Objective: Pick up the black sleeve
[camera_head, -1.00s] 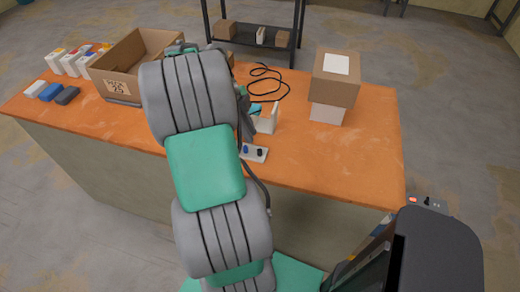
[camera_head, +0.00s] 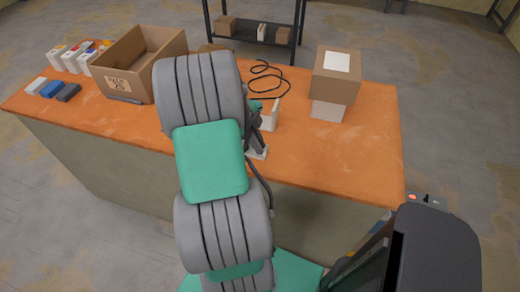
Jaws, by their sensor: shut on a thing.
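My gripper (camera_head: 258,142) is low over the small white holder (camera_head: 259,154) near the front edge of the orange table, mostly hidden behind my arm. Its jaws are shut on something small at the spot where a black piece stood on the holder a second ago. That piece, which I take to be the black sleeve, is now covered by the gripper and cannot be made out. The blue piece that stood beside it is hidden behind my arm too.
A white box (camera_head: 269,116) stands just behind my gripper, with a black cable (camera_head: 268,82) farther back. A cardboard box (camera_head: 337,78) is at the right. The table's front right is clear.

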